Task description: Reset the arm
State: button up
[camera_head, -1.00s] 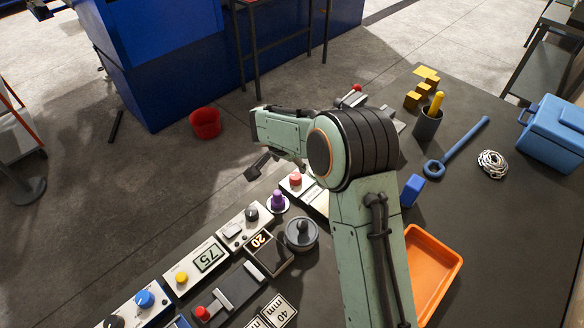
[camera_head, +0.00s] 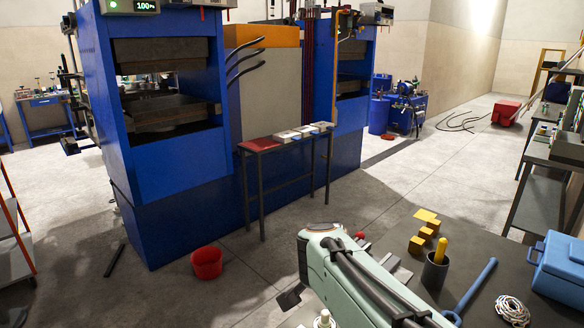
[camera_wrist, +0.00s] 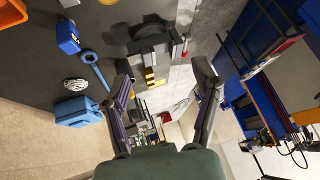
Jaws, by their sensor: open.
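My gripper (camera_wrist: 166,92) shows in the wrist view with its two dark fingers spread wide and nothing between them. It is apart from all objects. In the head view my green arm (camera_head: 352,272) reaches up from the bottom edge over the left part of the dark table (camera_head: 412,219).
A blue press (camera_head: 180,190) stands beyond. A red bucket (camera_head: 206,262) sits on open floor.

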jog(key=s+d+r+n, duration=0.1)
jog(key=s+d+r, duration=0.2)
jog(key=s, duration=0.8)
jog(key=s+a+f+n+g+y, duration=0.1)
jog(key=s+f+n+g, duration=0.2)
jog(key=s, duration=0.7)
jog(key=s+a+f+n+g+y, duration=0.1)
jog(key=s+f+n+g, duration=0.3)
jog(key=s, duration=0.6)
notch_tip(320, 180, down, 2)
jog(key=shift+s+f+y, duration=0.1)
jog(key=shift+s+y, duration=0.3)
jog(key=shift+y, duration=0.1)
